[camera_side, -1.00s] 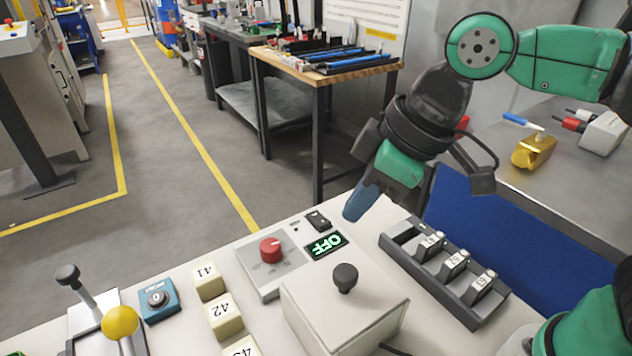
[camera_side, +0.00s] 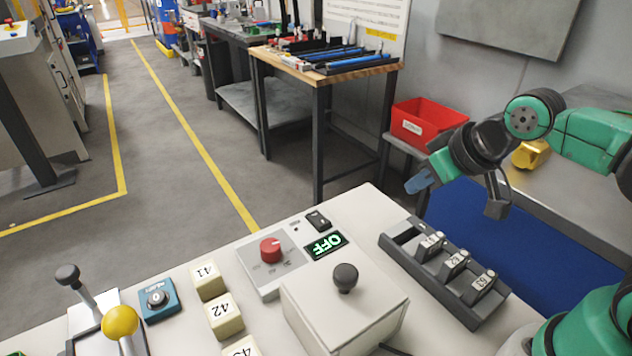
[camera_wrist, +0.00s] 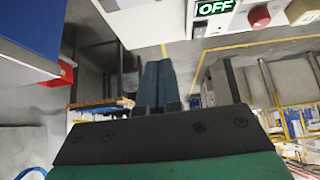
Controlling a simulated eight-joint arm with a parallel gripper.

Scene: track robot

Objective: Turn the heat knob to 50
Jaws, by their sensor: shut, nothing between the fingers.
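The red heat knob (camera_side: 270,249) sits on a light grey panel with scale markings, too small to read. It also shows at the top right of the wrist view (camera_wrist: 259,16). The display (camera_side: 325,245) beside it reads OFF in green, also in the wrist view (camera_wrist: 214,7). My gripper (camera_side: 417,182) is shut and empty, up and to the right of the knob in the side view, beyond the panel's far right corner. Its blue fingers (camera_wrist: 158,82) lie together in the wrist view. It is well apart from the knob.
A grey box with a black joystick (camera_side: 345,277) stands in front of the display. A rack of numbered switches (camera_side: 443,265) is at the right. Numbered buttons (camera_side: 209,280) and a blue selector (camera_side: 158,299) are left. A red bin (camera_side: 428,122) stands behind my gripper.

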